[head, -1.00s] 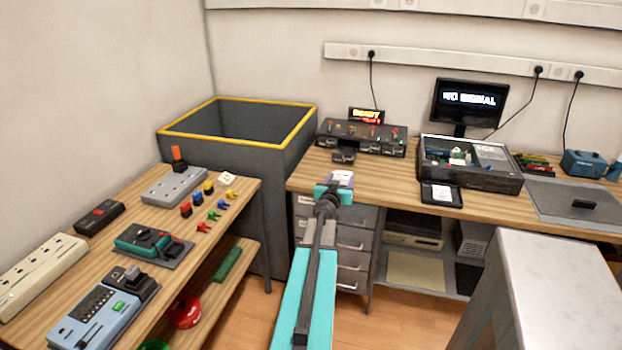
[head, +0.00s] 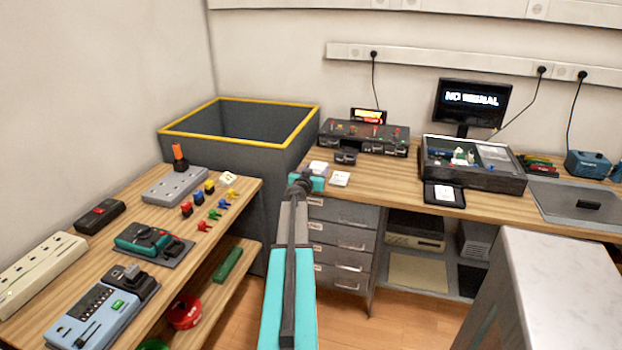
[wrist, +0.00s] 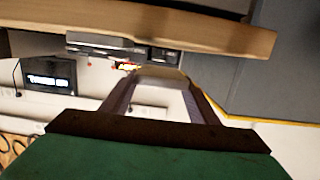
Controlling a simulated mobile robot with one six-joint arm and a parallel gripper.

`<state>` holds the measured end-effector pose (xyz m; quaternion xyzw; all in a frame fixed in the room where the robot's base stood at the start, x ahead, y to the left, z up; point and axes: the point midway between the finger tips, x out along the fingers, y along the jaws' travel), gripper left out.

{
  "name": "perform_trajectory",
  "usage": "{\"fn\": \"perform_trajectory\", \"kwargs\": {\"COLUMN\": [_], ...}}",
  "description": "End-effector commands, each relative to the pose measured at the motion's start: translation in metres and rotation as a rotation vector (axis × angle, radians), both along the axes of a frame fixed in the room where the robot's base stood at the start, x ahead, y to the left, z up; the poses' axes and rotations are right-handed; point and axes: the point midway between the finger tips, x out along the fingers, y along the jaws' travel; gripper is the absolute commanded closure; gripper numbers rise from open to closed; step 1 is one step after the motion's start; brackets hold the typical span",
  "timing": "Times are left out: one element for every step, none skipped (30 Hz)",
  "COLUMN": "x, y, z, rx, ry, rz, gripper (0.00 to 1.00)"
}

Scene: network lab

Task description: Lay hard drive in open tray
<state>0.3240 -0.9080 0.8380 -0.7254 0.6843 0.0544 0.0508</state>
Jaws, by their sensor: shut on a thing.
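My gripper (head: 309,181) is shut on a pale, flat block, which I take for the hard drive (head: 318,167). It is in front of the left end of the desk, near its front edge. In the wrist view the block (wrist: 160,74) sits between the fingertips, and that view is upside down. A small black open tray (head: 430,200) projects from the front of the open computer case (head: 475,178), right of my gripper. A white patch shows inside the tray; I cannot tell what it is. The drive is apart from the tray.
A black device (head: 362,137) with a lit sign stands behind. A grey bin (head: 235,152) with a yellow rim is at left. A pale counter (head: 560,270) stands front right.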

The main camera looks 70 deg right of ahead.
Motion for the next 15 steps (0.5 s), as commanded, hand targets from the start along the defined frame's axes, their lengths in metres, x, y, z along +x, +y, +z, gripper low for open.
{"fn": "perform_trajectory", "kwargs": {"x": [0.0056, 0.0076, 0.0096, 0.0107, 0.0114, 0.012, 0.012, 0.012, 0.0118, 0.0117, 0.0117, 0.0116, 0.0116, 0.0115, 0.0118], "y": [-0.0037, -0.0045, -0.0052, -0.0055, -0.0056, -0.0057, -0.0056, -0.0055, -0.0053, -0.0053, -0.0052, -0.0052, -0.0052, -0.0052, -0.0055], "z": [-0.0005, -0.0005, -0.0006, -0.0006, -0.0005, -0.0005, -0.0004, -0.0004, -0.0003, -0.0003, -0.0003, -0.0004, -0.0004, -0.0004, -0.0004], "rx": [-0.001, -0.001, -0.001, -0.001, -0.001, -0.001, -0.001, -0.001, -0.001, -0.001, -0.001, -0.001, -0.001, -0.001, -0.001], "ry": [0.0, 0.0, 0.0, 0.0, 0.0, 0.0, 0.0, 0.0, 0.0, 0.0, 0.0, 0.0, 0.0, 0.0, 0.0], "rz": [0.0, 0.0, 0.0, 0.0, -0.001, -0.001, -0.001, -0.001, -0.001, -0.001, -0.001, -0.001, -0.001, -0.001, -0.001], "gripper": [0.78, 0.78, 0.78, 0.78, 0.78, 0.78, 0.78, 0.78, 0.78, 0.78, 0.78, 0.78, 0.78, 0.78, 0.78]}}
